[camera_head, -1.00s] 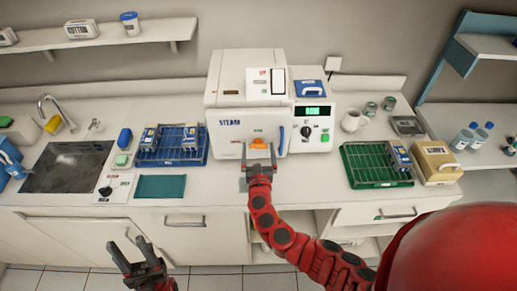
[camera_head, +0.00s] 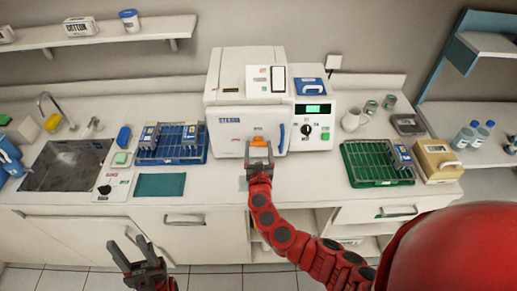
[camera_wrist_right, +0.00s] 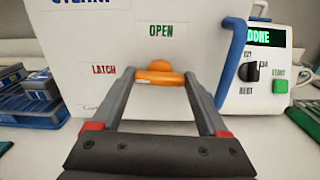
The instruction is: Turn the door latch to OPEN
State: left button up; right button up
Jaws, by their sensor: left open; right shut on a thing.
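The sterilizer (camera_head: 228,138) is a white box on the counter with a closed front door and a blue door handle (camera_head: 281,137). Its orange door latch (camera_head: 258,142) is low on the door. My right gripper (camera_head: 258,147) is shut on the latch, one finger at each side. My left gripper (camera_head: 134,252) is open and empty, low in front of the counter.
A control panel (camera_head: 318,123) with a black knob and lit display is right of the door. A blue rack (camera_head: 163,160) stands left, a green rack (camera_head: 351,169) right. A teal mat (camera_head: 160,185) lies on the counter. The counter directly before the sterilizer is mostly clear.

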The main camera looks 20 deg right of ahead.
jog(key=shift+f+m+b, duration=0.1)
jog(key=shift+m+b, duration=8.1)
jog(key=shift+m, duration=0.5)
jog(key=o, duration=1.2)
jog(key=shift+o, duration=0.2)
